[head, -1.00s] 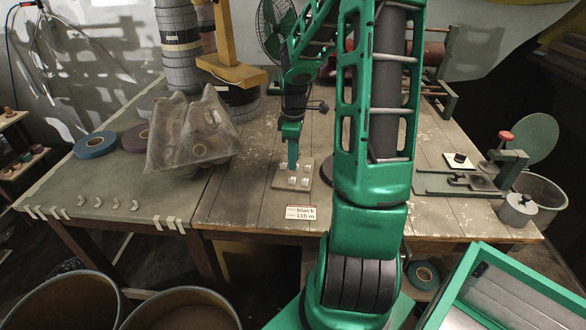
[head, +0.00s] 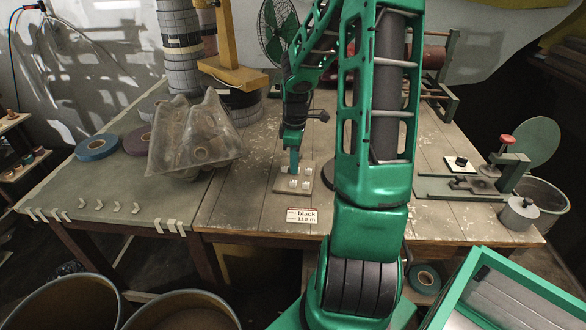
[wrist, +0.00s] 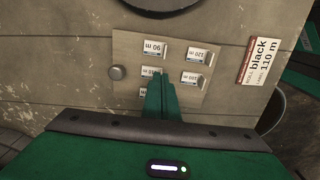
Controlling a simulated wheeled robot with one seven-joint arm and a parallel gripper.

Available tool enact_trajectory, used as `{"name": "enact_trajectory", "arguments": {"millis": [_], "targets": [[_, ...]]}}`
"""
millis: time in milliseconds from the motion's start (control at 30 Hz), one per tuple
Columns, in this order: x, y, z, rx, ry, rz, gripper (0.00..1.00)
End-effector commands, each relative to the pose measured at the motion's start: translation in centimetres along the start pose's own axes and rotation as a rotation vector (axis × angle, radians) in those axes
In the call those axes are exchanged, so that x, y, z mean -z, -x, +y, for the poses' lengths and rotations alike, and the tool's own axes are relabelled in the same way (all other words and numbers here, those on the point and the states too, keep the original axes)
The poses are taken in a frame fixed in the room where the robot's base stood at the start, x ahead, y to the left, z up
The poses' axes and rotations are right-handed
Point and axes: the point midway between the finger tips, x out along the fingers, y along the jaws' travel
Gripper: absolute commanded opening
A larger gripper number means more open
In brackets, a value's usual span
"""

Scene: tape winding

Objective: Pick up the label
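A pale label board (head: 311,177) lies on the bench and bears several small white labels and a round knob (wrist: 117,72). In the wrist view, a label at upper left reads 90 m (wrist: 154,48) and one at upper right reads 120 m (wrist: 195,54). My gripper (head: 294,168) points down over the board's left part. In the wrist view its green fingers (wrist: 160,80) lie close together at the middle-left label (wrist: 149,71) and partly hide it and the one below. Whether they hold the label is unclear. A card (wrist: 260,62) reads black, 110 m.
A grey translucent, hollow-shaped piece (head: 194,138) stands left of the board. Tape rolls (head: 97,147) lie farther left. Small angled clips (head: 118,207) line the left bench's front edge. A clamp fixture (head: 480,180) stands at right.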

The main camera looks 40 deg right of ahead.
Motion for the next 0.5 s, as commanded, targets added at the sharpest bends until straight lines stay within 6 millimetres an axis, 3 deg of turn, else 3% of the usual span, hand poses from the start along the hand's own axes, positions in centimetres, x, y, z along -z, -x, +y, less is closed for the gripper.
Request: {"name": "enact_trajectory", "arguments": {"millis": [233,400,500], "targets": [[0.1,1.5,0.1,-0.004,0.001,0.001,0.0],[0.1,4.5,0.1,-0.007,0.001,0.001,0.0],[1.1,5.7,-2.3,-0.004,0.005,0.0,0.0]]}}
